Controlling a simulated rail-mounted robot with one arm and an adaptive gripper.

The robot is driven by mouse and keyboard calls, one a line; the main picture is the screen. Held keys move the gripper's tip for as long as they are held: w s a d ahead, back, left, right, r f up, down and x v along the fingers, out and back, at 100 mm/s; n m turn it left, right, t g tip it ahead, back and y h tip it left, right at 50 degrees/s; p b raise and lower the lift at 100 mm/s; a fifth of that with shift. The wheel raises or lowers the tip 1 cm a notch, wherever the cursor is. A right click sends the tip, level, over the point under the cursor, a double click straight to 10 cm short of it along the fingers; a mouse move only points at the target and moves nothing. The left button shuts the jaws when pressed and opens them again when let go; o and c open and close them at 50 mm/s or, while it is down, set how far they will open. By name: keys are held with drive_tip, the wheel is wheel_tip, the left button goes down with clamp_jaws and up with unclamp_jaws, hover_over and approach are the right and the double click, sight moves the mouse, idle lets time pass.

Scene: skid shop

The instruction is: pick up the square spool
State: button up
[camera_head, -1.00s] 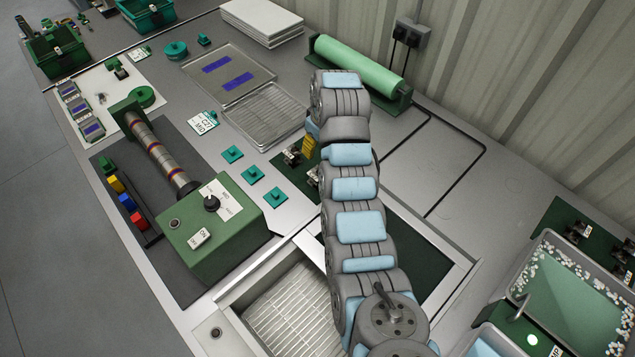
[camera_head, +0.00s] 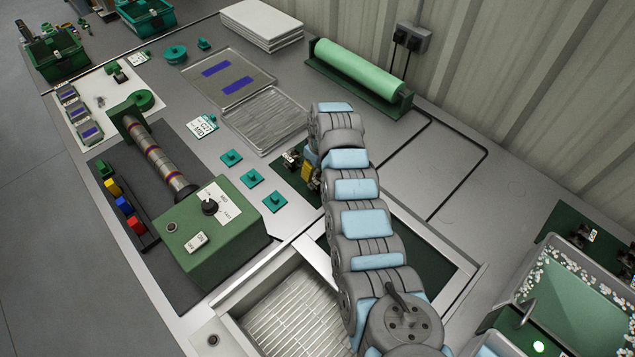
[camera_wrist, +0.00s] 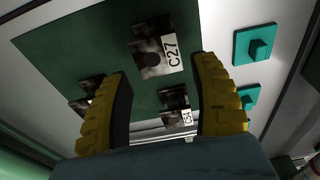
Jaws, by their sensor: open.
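My gripper (camera_wrist: 165,70) is open, with two yellow ridged fingers spread above a dark green board (camera_wrist: 60,40). A dark metallic block with a C27 label (camera_wrist: 152,55) lies ahead, between the fingertips in the wrist view. A smaller labelled block (camera_wrist: 173,100) lies nearer, also between the fingers, and another (camera_wrist: 88,85) is partly behind the left finger. Teal square pieces with raised knobs (camera_wrist: 256,44) sit to the right; in the head view they form a row (camera_head: 252,177). I cannot tell which piece is the square spool. In the head view my arm partly hides the board.
A green machine box (camera_head: 212,232) with a roller stands left of the teal pieces. Clear trays (camera_head: 265,120) and a green roll (camera_head: 358,70) lie behind. A recessed bin with a ribbed floor (camera_head: 292,312) is in front.

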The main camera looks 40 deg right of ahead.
sight(318, 177)
drive_tip(key=shift+w+f, duration=0.1)
drive_tip(key=shift+f, duration=0.7)
drive_tip(key=shift+f+b, duration=1.3)
drive_tip(key=shift+f, duration=1.3)
clamp_jaws()
